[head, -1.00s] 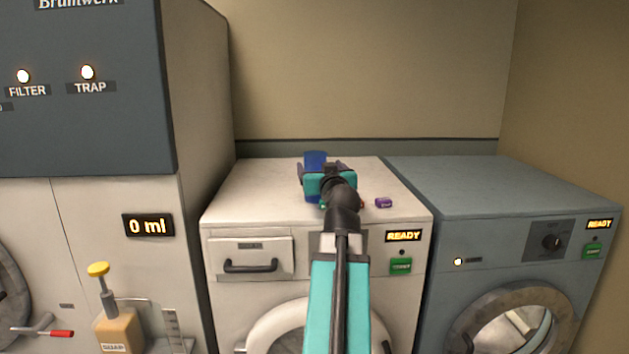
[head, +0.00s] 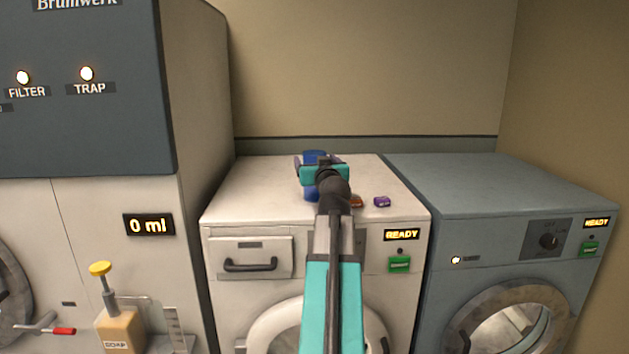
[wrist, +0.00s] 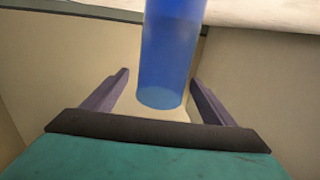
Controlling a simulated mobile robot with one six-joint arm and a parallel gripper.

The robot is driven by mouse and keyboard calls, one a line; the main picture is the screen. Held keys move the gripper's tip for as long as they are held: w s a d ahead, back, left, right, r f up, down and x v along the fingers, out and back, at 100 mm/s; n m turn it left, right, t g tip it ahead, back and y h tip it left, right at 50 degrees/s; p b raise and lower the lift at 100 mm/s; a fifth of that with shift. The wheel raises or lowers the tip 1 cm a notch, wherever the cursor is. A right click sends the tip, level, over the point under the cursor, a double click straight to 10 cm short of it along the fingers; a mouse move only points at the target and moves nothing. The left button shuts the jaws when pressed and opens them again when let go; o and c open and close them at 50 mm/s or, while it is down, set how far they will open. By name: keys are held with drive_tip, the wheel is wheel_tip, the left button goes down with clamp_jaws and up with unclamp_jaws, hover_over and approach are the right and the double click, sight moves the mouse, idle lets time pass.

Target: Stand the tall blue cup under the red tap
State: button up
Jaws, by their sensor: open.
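The tall blue cup (head: 311,193) stands on top of the white washing machine. It shows above and below my gripper (head: 321,161), which hides its middle. In the wrist view the cup (wrist: 170,50) lies between the lines of my two open fingers (wrist: 160,77), with a gap on each side; its upper part runs out of the frame. I cannot tell how far it reaches between the fingertips. A red-handled lever (head: 62,331) on a grey pipe, which looks like the red tap, is at the lower left on the cream machine.
A small purple block (head: 382,202) and a brown item (head: 357,202) lie on the white machine (head: 255,190), right of the cup. A soap pump bottle (head: 120,330) stands at the lower left. The blue-grey machine top (head: 470,180) is clear.

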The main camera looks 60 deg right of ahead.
drive_tip(key=p+x, duration=0.2)
drive_tip(key=x, duration=0.3)
drive_tip(key=shift+w+p, duration=0.15)
drive_tip(key=shift+p, duration=0.2)
idle(0.5)
drive_tip(key=c, duration=1.6)
drive_tip(key=shift+d+r, duration=0.1)
